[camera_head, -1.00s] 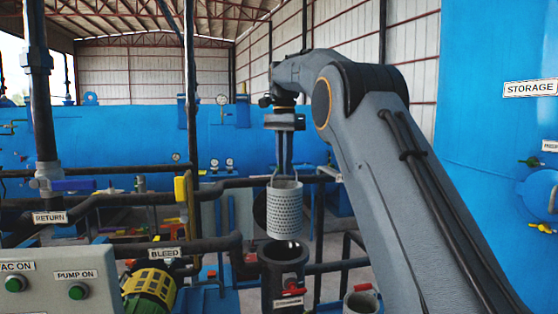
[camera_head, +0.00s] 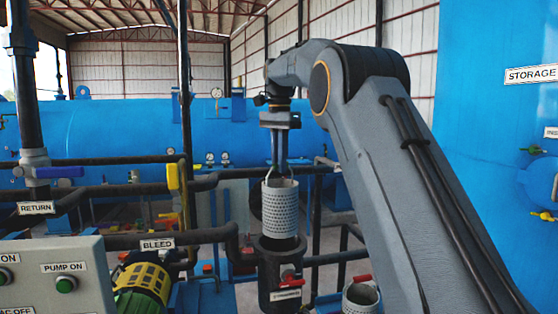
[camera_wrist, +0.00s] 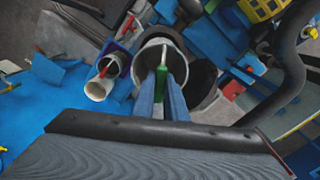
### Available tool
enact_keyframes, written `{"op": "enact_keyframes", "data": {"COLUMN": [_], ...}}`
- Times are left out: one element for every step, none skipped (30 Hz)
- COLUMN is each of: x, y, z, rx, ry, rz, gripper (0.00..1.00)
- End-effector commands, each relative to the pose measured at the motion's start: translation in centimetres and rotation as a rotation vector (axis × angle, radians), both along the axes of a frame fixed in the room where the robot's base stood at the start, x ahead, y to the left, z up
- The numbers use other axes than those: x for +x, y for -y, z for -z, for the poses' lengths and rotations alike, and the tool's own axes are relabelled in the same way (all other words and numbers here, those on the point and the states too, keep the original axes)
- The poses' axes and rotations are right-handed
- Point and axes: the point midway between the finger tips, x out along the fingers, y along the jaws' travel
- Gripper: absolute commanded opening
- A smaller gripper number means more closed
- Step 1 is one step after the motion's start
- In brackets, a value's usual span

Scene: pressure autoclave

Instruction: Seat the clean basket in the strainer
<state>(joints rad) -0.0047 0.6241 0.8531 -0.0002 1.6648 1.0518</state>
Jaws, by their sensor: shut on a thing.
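The clean basket (camera_head: 281,208) is a pale perforated cylinder, held upright by my gripper (camera_head: 279,170). The jaws are shut on its handle, at a green part (camera_wrist: 161,76) seen in the wrist view. The strainer (camera_head: 280,272) is a dark upright cylinder with an open top and a label on its front. The basket is over the strainer's mouth, its lower end close to or just at the rim; I cannot tell whether it has entered. The basket's open top (camera_wrist: 150,45) also shows in the wrist view, hiding much of what lies below.
A grey cup (camera_head: 360,297) with a red handle stands right of the strainer. Black pipes (camera_head: 120,190) run at the left and behind. A yellow-and-green pump (camera_head: 143,287) and control panel (camera_head: 55,280) are at lower left. A blue storage tank (camera_head: 500,130) is at right.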

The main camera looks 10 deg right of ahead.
Motion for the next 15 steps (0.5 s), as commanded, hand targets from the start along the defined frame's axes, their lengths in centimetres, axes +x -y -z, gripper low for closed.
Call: {"op": "enact_keyframes", "data": {"x": [0.0,0.0,0.0,0.0,0.0,0.0,0.0,0.0,0.0,0.0,0.0,0.0,0.0,0.0,0.0], "y": [0.0,0.0,0.0,0.0,0.0,0.0,0.0,0.0,0.0,0.0,0.0,0.0,0.0,0.0,0.0], "z": [0.6,0.8,1.1,1.2,1.4,1.6,1.8,1.9,2.0,2.1,2.2,2.3,2.3,2.3,2.3], "rx": [0.000,0.000,0.001,0.000,0.000,0.000,0.001,0.001,0.001,0.001,0.000,0.000,0.000,0.000,0.000], "ry": [0.001,0.001,0.001,0.001,0.001,0.001,0.001,0.001,0.001,0.001,0.001,0.001,0.001,0.001,0.001], "rz": [0.000,0.000,0.000,0.000,0.000,0.000,0.000,0.000,0.000,0.000,0.000,0.000,0.000,0.000,0.000], "gripper": [0.00,0.00,0.00,0.00,0.00,0.00,0.00,0.00,0.00,0.00,0.00,0.00,0.00,0.00,0.00]}}
